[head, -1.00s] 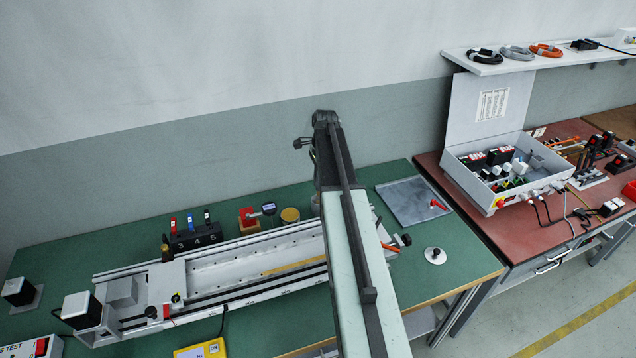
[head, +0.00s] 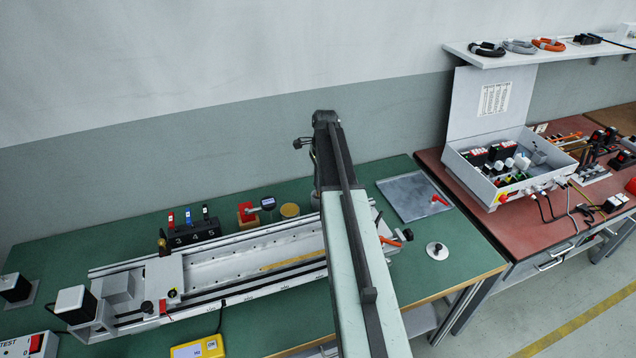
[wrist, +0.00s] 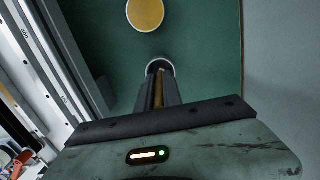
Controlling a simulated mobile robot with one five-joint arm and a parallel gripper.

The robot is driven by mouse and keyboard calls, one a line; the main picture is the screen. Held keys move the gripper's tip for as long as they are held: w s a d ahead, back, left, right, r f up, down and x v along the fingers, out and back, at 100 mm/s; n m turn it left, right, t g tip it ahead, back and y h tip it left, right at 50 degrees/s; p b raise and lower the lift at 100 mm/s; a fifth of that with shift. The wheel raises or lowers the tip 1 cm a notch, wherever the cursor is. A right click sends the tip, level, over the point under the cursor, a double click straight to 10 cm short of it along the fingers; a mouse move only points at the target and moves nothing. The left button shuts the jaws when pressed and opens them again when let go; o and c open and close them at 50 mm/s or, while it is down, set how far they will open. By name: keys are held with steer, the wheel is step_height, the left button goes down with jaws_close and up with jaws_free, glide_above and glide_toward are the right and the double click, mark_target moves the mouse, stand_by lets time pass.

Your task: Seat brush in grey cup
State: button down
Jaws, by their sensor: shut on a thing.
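My gripper (wrist: 158,88) shows in the wrist view, its dark fingers shut on a narrow brown-gold piece, which I take to be the brush (wrist: 157,94). Most of the brush is hidden between the fingers. The grey cup (wrist: 160,65) shows as a pale round rim with a dark inside, right at the fingertips. The brush lines up with the cup's opening; I cannot tell how deep it is. In the head view a sliver of the cup (head: 315,201) shows beside my arm, which hides the gripper and brush.
A round yellow-topped tin (wrist: 145,14) stands beside the cup and shows in the head view (head: 289,210). The long metal gantry rail (head: 225,262) runs along the bench. A grey plate (head: 411,196) lies to the right. The green bench (wrist: 210,50) right of the cup is clear.

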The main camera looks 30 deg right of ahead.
steer(key=shift+f+b, duration=0.5)
steer(key=shift+f, duration=0.1)
steer(key=c, duration=1.4)
jaws_free()
step_height(320, 180, up, 8)
steer(key=p, duration=0.7)
steer(key=shift+d+p, duration=0.3)
steer(key=shift+p, duration=0.1)
steer(key=shift+f, duration=0.1)
